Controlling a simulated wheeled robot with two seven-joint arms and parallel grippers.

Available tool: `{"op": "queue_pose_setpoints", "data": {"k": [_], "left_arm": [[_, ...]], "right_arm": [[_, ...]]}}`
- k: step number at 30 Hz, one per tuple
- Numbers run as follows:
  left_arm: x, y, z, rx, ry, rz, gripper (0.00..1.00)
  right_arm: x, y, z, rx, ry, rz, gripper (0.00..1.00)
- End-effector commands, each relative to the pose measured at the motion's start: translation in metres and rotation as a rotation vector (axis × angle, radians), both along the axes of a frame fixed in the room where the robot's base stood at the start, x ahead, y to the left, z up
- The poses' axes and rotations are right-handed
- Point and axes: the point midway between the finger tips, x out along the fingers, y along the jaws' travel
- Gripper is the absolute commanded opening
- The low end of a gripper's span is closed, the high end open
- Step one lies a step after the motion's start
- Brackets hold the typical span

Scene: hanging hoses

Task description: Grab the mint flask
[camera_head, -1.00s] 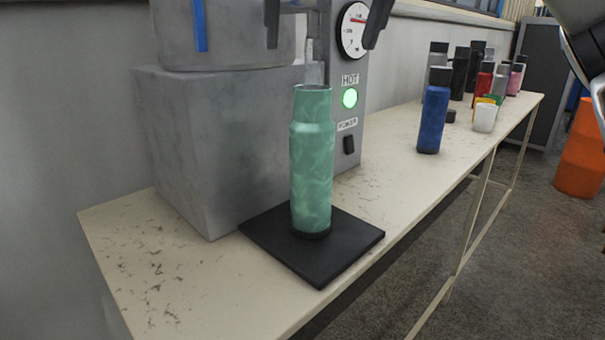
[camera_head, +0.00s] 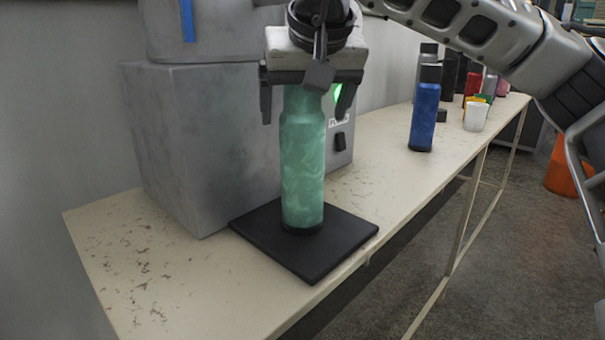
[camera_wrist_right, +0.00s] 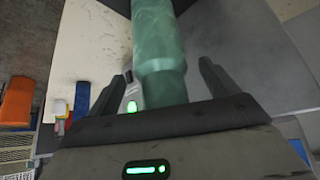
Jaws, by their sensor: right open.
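The mint flask (camera_head: 303,170) stands upright on a black square mat (camera_head: 310,262) near the front of the table. My right gripper (camera_head: 306,112) is open above the flask's upper part, with one finger on each side and visible space between fingers and flask. The flask's top is hidden behind the gripper. In the right wrist view the flask (camera_wrist_right: 158,45) runs between the two open fingers (camera_wrist_right: 165,80), apart from both. My left gripper is not in view.
A grey machine block (camera_head: 190,150) stands close behind and left of the flask. A blue bottle (camera_head: 424,115), a white cup (camera_head: 475,117) and several other bottles stand farther along the table (camera_head: 120,270). An orange object (camera_head: 562,168) stands on the floor at right.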

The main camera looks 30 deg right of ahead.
Motion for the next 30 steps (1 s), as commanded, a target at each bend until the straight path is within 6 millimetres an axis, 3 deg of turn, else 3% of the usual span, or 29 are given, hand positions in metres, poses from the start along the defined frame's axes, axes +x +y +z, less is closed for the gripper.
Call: {"op": "queue_pose_setpoints", "data": {"k": [3,11,18,21,30], "left_arm": [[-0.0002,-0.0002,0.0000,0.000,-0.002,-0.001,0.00],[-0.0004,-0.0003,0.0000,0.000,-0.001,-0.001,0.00],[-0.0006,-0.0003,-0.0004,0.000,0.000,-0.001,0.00],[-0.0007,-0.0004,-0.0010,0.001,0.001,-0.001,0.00],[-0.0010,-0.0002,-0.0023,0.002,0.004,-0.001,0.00]], "right_arm": [[0.0066,-0.0014,-0.0110,0.001,0.001,0.001,0.86],[0.0084,-0.0019,-0.0130,0.001,-0.001,0.001,0.86],[0.0082,-0.0018,-0.0128,0.001,-0.001,0.001,0.22],[0.0082,-0.0018,-0.0128,0.001,-0.001,0.000,0.00],[0.0084,-0.0017,-0.0097,0.003,-0.007,0.000,0.00]]}}
